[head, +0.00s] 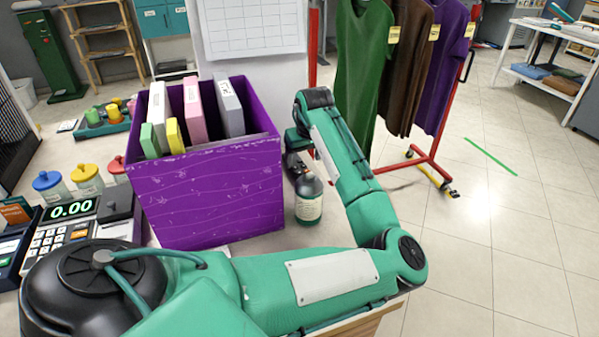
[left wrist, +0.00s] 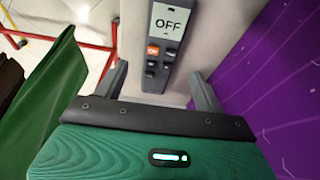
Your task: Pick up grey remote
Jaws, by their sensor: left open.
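The grey remote (left wrist: 165,48) shows in the left wrist view, with a white "OFF" screen, an orange button and several dark buttons. It is on a pale surface, beside the purple box. My left gripper (left wrist: 160,82) is open, with one finger on each side of the remote's lower end and a gap on both sides. In the head view my left gripper (head: 294,158) is beyond the purple box's right side, its fingers mostly hidden. I cannot make out the remote there. My right gripper is not in view.
The purple box (head: 215,198) holds several upright boxes and stands close to the left gripper; it also shows in the left wrist view (left wrist: 285,80). A garment rack (head: 432,160) stands at the right.

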